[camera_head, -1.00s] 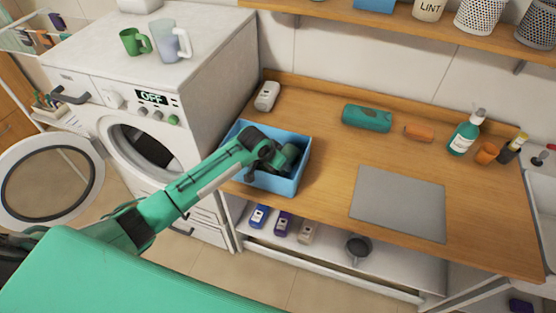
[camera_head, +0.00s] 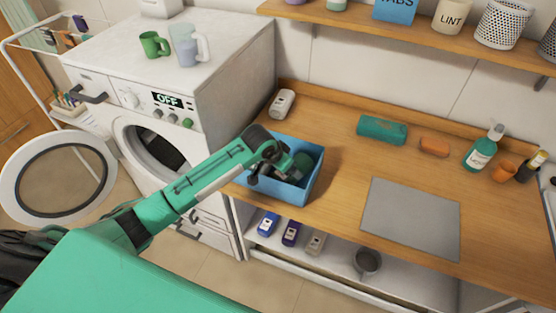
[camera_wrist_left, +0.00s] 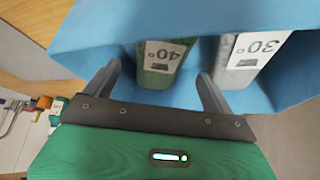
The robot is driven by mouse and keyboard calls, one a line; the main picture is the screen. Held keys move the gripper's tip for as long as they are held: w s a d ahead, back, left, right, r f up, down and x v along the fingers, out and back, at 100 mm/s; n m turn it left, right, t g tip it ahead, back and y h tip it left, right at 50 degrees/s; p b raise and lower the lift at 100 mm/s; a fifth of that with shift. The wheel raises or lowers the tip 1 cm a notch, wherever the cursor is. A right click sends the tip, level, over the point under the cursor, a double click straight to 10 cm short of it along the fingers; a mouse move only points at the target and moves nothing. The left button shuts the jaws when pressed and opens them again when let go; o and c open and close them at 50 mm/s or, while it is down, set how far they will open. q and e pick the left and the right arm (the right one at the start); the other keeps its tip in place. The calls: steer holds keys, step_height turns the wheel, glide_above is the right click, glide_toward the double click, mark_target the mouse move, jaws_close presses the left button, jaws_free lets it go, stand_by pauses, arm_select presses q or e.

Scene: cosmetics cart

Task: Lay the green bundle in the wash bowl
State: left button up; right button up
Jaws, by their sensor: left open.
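A blue open box (camera_head: 312,186) stands at the left end of the wooden counter. In the left wrist view, the box (camera_wrist_left: 90,28) holds a green bundle (camera_wrist_left: 160,80) with a white "40°" label and a grey item (camera_wrist_left: 235,78) labelled "30°". My left gripper (camera_head: 270,176) reaches down into the box. In its wrist view the gripper (camera_wrist_left: 160,75) is open, one finger on each side of the green bundle, apparently not gripping it. A teal roll (camera_head: 382,130) lies at the back of the counter. I cannot identify a wash bowl. My right gripper is not in view.
A grey mat (camera_head: 410,218) lies on the counter, with clear wood around it. An orange roll (camera_head: 434,147), a pump bottle (camera_head: 482,152) and an orange cup (camera_head: 503,171) stand right. The washing machine (camera_head: 195,80) is left, its door open.

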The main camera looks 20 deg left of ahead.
arm_select(q)
steer(key=b+v, duration=0.1)
steer(key=v, duration=0.6)
stand_by(0.4)
